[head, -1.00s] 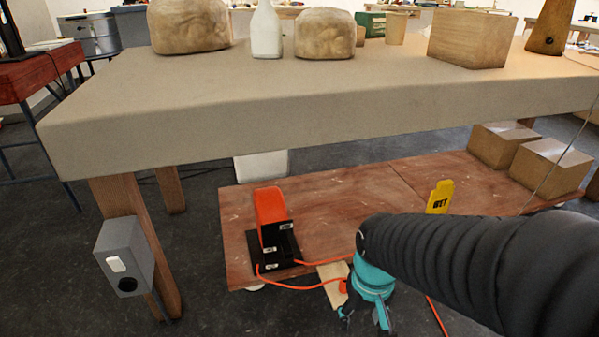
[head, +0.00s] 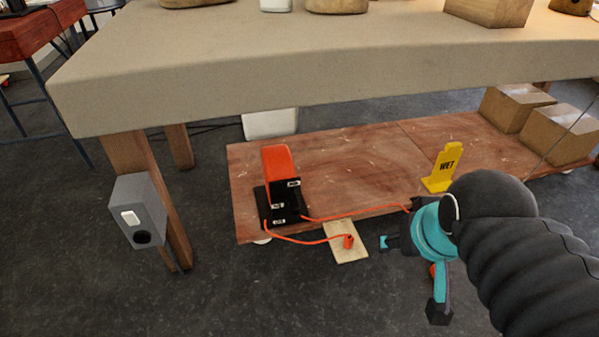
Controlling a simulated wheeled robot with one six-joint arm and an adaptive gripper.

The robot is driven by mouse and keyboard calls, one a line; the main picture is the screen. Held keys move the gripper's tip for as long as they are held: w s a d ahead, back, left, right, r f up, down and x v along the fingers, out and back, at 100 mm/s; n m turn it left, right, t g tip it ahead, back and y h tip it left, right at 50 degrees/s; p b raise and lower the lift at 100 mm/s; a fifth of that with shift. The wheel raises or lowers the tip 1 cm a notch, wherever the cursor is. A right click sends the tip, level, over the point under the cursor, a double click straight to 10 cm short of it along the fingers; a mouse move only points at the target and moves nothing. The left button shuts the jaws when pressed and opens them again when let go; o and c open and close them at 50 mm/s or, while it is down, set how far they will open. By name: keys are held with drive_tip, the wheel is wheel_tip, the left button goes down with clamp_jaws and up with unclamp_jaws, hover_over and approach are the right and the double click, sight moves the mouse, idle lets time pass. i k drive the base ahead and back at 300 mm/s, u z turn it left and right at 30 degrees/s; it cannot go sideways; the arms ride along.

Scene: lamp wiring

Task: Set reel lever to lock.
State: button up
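The cord reel (head: 277,163), orange on a black base (head: 268,211) with small white labels, stands at the front left of the low brown platform. I cannot make out its lever or read the labels. An orange cord (head: 300,241) runs from the base to an orange plug end (head: 348,241) on a small pale wooden board (head: 347,254). My gripper (head: 412,278), teal with dark fingertips, is right of the board and well right of the reel. Its fingers are spread, with nothing seen between the tips. A bit of orange shows behind it, partly hidden.
A yellow WET sign (head: 442,168) stands on the platform (head: 360,165) near my arm. Cardboard boxes (head: 560,133) sit at its right end. The workbench (head: 330,75) overhangs the platform. A grey switch box (head: 138,212) is on its left leg. Floor in front is clear.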

sight(293, 203)
drive_tip(key=z, duration=0.4)
drive_tip(key=k, duration=1)
drive_tip(key=u, duration=0.45)
drive_tip(key=i, duration=0.5)
drive_tip(key=z, duration=0.05)
